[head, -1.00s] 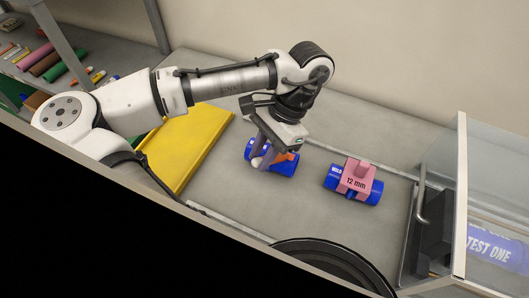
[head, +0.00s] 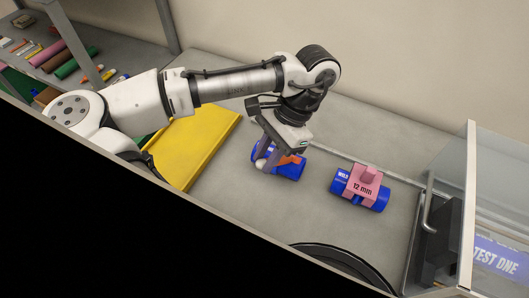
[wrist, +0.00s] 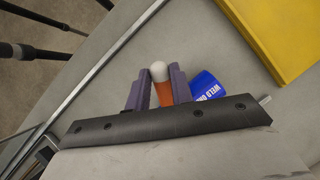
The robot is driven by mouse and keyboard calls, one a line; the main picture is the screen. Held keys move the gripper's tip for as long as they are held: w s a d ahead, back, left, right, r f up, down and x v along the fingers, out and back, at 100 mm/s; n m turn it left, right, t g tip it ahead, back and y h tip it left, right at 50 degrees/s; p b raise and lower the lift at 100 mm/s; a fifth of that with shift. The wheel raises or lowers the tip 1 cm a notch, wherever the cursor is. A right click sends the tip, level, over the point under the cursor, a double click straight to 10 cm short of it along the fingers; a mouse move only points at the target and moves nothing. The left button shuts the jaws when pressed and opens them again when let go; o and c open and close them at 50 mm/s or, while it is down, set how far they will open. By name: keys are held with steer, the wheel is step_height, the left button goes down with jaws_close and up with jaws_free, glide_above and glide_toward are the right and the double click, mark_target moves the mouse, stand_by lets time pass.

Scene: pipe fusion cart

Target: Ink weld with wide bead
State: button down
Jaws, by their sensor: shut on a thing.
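In the head view, a blue pipe piece (head: 290,168) lies on the grey bench top, partly hidden by my gripper (head: 264,160). In the wrist view, my gripper (wrist: 156,92) is shut on an orange marker with a rounded white end (wrist: 163,88), held between its two purple fingers. Blue pipe with white "WELD" lettering (wrist: 206,85) shows just right of the fingers. I cannot tell whether the marker touches it. A second blue pipe (head: 376,202), apart to the right, carries a pink saddle-shaped block marked "12 mm" (head: 362,188).
A yellow tray (head: 200,145) lies left of my gripper. A clear-walled box (head: 490,190) with a "TEST ONE" label stands at the right. A round black rim (head: 340,262) sits at the front edge. A shelf with coloured rolls (head: 60,60) is at the far left.

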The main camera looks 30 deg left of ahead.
steer(key=shift+d, duration=0.2)
steer(key=shift+r, duration=3.55)
